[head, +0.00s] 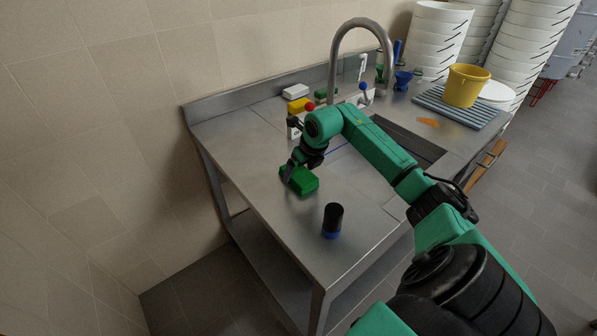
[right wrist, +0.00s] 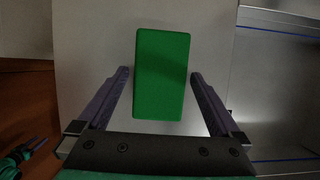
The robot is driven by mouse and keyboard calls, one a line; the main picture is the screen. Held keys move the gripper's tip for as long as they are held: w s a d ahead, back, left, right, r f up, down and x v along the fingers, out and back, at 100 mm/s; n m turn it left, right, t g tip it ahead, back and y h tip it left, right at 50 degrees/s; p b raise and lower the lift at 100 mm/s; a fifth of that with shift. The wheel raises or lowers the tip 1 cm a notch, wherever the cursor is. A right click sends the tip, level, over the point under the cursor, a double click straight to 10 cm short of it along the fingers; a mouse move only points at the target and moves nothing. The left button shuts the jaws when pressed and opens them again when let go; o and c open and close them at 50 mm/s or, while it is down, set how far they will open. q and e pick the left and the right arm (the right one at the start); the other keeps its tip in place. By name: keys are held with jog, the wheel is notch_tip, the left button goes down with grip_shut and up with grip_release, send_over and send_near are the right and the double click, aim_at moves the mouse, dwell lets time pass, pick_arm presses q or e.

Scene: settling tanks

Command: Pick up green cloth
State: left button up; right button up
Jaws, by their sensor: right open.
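The green cloth (head: 299,180) looks like a thick rectangular block and lies on the steel counter. In the right wrist view the green cloth (right wrist: 162,73) is upright in the picture, between and partly beyond my fingers. My right gripper (head: 290,171) is at the cloth's far left side in the head view. In the right wrist view my right gripper (right wrist: 160,76) is open, with a gap on each side between the cloth and the fingers. I cannot tell the exact height of the fingers over the counter.
A black and blue cup-like object (head: 333,220) stands near the counter's front. White, yellow and green blocks lie along the back, the yellow one (head: 299,105) among them. A sink (head: 405,140) with a tall faucet (head: 335,60) is to the right. A yellow bucket (head: 465,86) stands on a ribbed mat (head: 455,112).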

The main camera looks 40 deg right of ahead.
jog(key=shift+w+f, duration=0.15)
jog(key=c, duration=1.1)
jog(key=shift+c, duration=0.2)
jog(key=shift+r, duration=0.45)
notch_tip(320, 180, up, 7)
jog(key=shift+r+b, duration=0.1)
jog(key=shift+b, duration=0.75)
notch_tip(320, 180, up, 12)
send_over(299, 173)
jog(key=shift+p, duration=0.35)
